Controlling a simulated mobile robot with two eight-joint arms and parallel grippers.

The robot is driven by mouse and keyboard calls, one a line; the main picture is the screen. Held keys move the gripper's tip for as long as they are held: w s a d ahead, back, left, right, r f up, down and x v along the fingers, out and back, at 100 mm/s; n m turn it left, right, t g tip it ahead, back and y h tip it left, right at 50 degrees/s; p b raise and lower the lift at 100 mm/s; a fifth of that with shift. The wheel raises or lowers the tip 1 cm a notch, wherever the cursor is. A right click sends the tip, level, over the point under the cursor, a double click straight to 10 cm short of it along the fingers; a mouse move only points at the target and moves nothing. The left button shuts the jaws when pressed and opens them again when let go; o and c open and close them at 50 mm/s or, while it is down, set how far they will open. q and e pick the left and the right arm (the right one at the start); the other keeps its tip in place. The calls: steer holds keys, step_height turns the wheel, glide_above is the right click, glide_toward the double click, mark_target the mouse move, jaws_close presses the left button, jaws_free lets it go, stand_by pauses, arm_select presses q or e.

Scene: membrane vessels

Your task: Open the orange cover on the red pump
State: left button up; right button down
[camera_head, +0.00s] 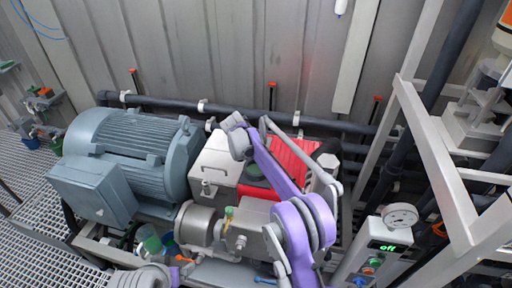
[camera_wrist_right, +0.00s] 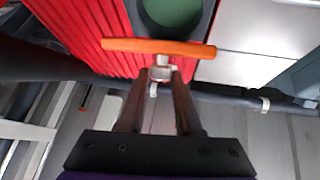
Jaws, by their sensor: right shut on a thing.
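The red pump (camera_wrist_right: 78,35) has a ribbed red body; in the head view its red top (camera_head: 293,158) shows behind my purple right arm. In the right wrist view the orange cover (camera_wrist_right: 125,45) appears nearly edge-on, as a thin bar in front of a round green opening (camera_wrist_right: 175,10) in a dark frame. My right gripper (camera_wrist_right: 161,76) is shut on the silver knob (camera_wrist_right: 165,68) on the cover's near side. The cover stands at an angle to the opening. In the head view the arm hides the cover and fingertips.
A large blue-grey motor (camera_head: 140,150) and a metal box (camera_head: 215,165) stand left of the pump. A dark pipe (camera_head: 165,103) runs behind along the wall. A white frame (camera_head: 440,140), a gauge (camera_head: 400,215) and a control box reading "off" (camera_head: 385,246) are at right.

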steer(key=shift+w+r, duration=0.15)
steer(key=shift+w, duration=0.05)
stand_by(0.3)
steer(key=c, duration=0.6)
jaws_free()
steer(key=v, duration=1)
steer(key=shift+a+r, duration=0.1)
steer(key=shift+r, duration=0.3)
